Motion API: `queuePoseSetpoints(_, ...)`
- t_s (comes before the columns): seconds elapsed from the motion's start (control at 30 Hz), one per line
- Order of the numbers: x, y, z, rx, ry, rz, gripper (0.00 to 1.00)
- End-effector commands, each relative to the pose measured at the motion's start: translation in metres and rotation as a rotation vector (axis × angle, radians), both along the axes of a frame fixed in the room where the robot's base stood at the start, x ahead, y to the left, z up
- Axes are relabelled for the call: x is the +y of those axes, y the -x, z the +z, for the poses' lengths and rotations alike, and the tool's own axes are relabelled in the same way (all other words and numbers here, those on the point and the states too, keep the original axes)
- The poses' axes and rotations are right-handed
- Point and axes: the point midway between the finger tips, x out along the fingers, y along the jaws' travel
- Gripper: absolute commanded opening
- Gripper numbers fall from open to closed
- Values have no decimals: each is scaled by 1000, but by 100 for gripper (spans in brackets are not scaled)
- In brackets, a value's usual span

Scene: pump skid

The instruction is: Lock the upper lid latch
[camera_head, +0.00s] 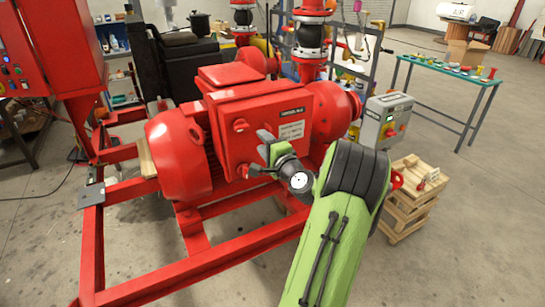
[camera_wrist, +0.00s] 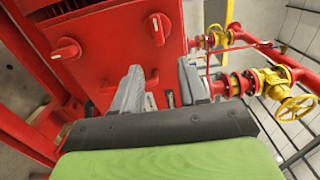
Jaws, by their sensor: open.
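The red terminal box (camera_head: 285,112) sits on the red motor, with a white label on its front lid. The upper lid latch (camera_head: 240,125) is a round red knob at the lid's left side. A lower red latch (camera_head: 243,170) is below it, beside my gripper. My gripper (camera_head: 260,152) is open and empty in front of the lid, to the lower right of the upper latch and apart from it. In the wrist view, two red knobs (camera_wrist: 66,48) and (camera_wrist: 157,28) show beyond the open fingers (camera_wrist: 160,88). I cannot tell which is the upper one there.
The finned motor (camera_head: 180,155) and red skid frame (camera_head: 190,275) lie around the box. A grey control box (camera_head: 386,120) and wooden crates (camera_head: 412,200) stand to the right. Yellow valves (camera_wrist: 285,90) on red pipes show right in the wrist view. Open floor lies at the far right.

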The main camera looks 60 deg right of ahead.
Motion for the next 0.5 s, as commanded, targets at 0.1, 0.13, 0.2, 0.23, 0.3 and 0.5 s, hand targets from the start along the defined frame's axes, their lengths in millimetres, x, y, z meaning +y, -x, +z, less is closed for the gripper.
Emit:
queuePoseSetpoints(0.1,15,28,-3,0,-2,-5,43)
queuePoseSetpoints(0.13,19,33,-3,0,-1,-4,43)
queuePoseSetpoints(0.2,25,43,-3,1,-1,-3,43)
queuePoseSetpoints(0.23,26,46,-2,1,-1,-3,43)
queuePoseSetpoints(0.3,30,50,-2,-1,-1,0,43)
queuePoseSetpoints(0.5,32,52,0,0,1,1,43)
